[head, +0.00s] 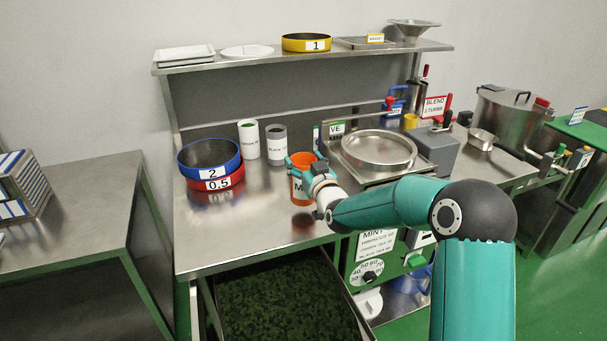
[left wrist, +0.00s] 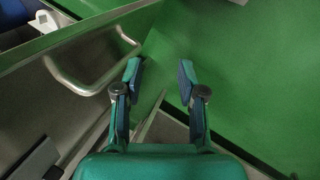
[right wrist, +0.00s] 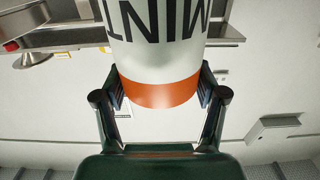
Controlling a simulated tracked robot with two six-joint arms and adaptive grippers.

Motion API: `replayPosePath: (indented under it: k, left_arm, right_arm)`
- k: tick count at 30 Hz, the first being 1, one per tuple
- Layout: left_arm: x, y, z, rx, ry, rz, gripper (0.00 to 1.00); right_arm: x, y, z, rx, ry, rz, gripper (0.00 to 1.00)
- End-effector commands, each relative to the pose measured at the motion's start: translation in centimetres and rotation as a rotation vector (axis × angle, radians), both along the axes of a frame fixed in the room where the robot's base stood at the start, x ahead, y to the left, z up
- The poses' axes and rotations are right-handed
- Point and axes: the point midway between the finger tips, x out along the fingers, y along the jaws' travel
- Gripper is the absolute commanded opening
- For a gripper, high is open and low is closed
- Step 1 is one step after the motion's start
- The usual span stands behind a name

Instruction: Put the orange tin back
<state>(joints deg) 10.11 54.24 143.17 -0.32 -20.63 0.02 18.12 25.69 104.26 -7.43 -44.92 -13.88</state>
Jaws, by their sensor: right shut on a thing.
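The orange tin (head: 301,160) has a white label starting with M and is upright just above or on the steel table, left of the round sieve pan. My right gripper (head: 300,180) is shut on it from the front right. In the right wrist view the tin (right wrist: 165,92) fills the space between the fingers, its label reading MINT. My left gripper (left wrist: 161,82) is open and empty in the left wrist view, over green floor beside a steel handle. The left arm does not show in the head view. I cannot tell whether the tin touches the table.
Stacked blue and red sieves (head: 209,160) stand at left. A round steel pan (head: 378,150) is to the right. A drawer of dark green leaves (head: 285,305) is open below. The table's front left is clear.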

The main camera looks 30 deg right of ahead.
Motion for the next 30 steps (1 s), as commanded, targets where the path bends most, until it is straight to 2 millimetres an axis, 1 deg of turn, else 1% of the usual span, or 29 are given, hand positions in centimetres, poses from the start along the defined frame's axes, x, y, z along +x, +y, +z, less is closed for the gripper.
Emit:
replayPosePath:
  k: [3,7,10,18,19,22,23,30]
  left_arm:
    - [0.0,0.0,0.1,0.0,0.0,0.0,0.4]
    - [0.0,0.0,0.3,0.0,0.0,0.0,0.4]
    - [0.0,0.0,0.3,0.0,0.0,0.0,0.4]
    - [0.0,0.0,0.1,0.0,0.0,0.0,0.4]
    - [0.0,0.0,0.1,0.0,0.0,0.0,0.4]
    - [0.0,0.0,0.2,0.0,0.0,0.0,0.4]
    - [0.0,0.0,0.2,0.0,0.0,0.0,0.4]
    - [0.0,0.0,0.2,0.0,0.0,0.0,0.4]
  right_arm:
    - [0.0,0.0,-1.8,0.002,0.005,0.0,0.17]
    - [0.0,0.0,-3.5,0.001,0.004,0.0,0.17]
    - [-0.1,0.0,-3.8,0.0,0.0,0.0,0.17]
    - [-0.1,0.0,-4.0,0.0,0.0,-0.001,0.17]
    - [-0.1,0.0,-3.9,0.0,0.001,0.0,0.76]
    - [-0.1,0.0,-3.9,0.0,0.001,0.0,0.93]
    - [-0.1,0.0,-3.9,0.0,0.001,0.0,0.96]
    - [0.0,0.0,-3.9,0.0,0.001,0.0,0.96]
